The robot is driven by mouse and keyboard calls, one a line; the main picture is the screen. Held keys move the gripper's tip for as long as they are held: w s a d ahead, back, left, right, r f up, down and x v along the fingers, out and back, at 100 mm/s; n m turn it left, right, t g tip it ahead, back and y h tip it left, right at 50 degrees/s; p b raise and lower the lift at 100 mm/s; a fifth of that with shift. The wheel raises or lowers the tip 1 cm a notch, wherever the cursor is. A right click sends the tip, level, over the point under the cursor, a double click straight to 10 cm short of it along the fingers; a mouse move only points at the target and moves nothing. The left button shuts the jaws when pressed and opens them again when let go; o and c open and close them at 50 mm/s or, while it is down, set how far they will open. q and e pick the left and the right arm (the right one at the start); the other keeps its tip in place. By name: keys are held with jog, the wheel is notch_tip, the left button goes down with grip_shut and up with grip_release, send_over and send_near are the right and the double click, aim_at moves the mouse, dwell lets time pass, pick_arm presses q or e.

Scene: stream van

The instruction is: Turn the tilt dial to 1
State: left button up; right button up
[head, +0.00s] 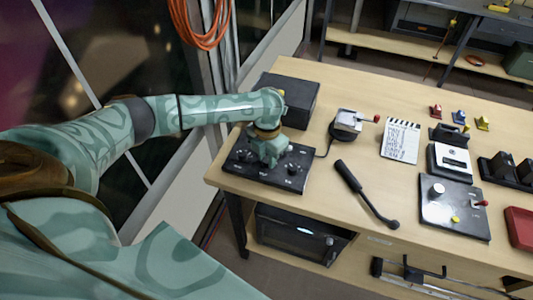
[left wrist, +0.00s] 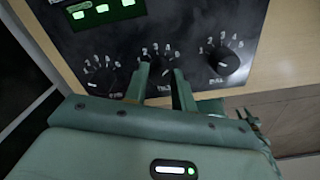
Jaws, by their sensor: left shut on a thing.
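A black control panel (head: 256,178) lies on the near left corner of the wooden table. The left wrist view shows several numbered dials in a row on it: a left dial (left wrist: 105,82), a middle dial (left wrist: 161,73) and a right dial (left wrist: 224,63). The small labels are too blurred to read surely, so I cannot confirm which is the tilt dial. My left gripper (left wrist: 160,82) points down over the panel, shut on the middle dial, with one finger on either side. Its fingers partly hide that dial and its pointer. My left gripper (head: 270,158) also shows in the head view. My right gripper is out of view.
A dark box (head: 290,98) stands just behind the panel.

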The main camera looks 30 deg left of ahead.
pick_arm(q)
jog(key=n+p, duration=0.1)
jog(key=p, duration=0.1)
jog(key=n+p, duration=0.4)
jog(key=shift+r, duration=0.3)
jog(key=n+p, duration=0.4)
jog(key=n, duration=0.1)
jog(key=shift+f+n, duration=0.1)
jog(key=shift+n, duration=0.3)
jog(key=n+p, duration=0.1)
jog(key=n, duration=0.1)
jog(key=shift+n+p, duration=0.3)
jog(key=shift+p, duration=0.05)
jog(key=n+p, duration=0.1)
jog(key=n, duration=0.2)
jog(key=shift+n+p, duration=0.3)
jog(key=n+p, duration=0.1)
jog(key=n, duration=0.4)
jog(key=shift+f+n+p, duration=0.1)
jog(key=shift+n+p, duration=0.2)
jog(key=shift+p, duration=0.1)
jog(key=shift+w+a, duration=0.1)
jog(key=o, duration=1)
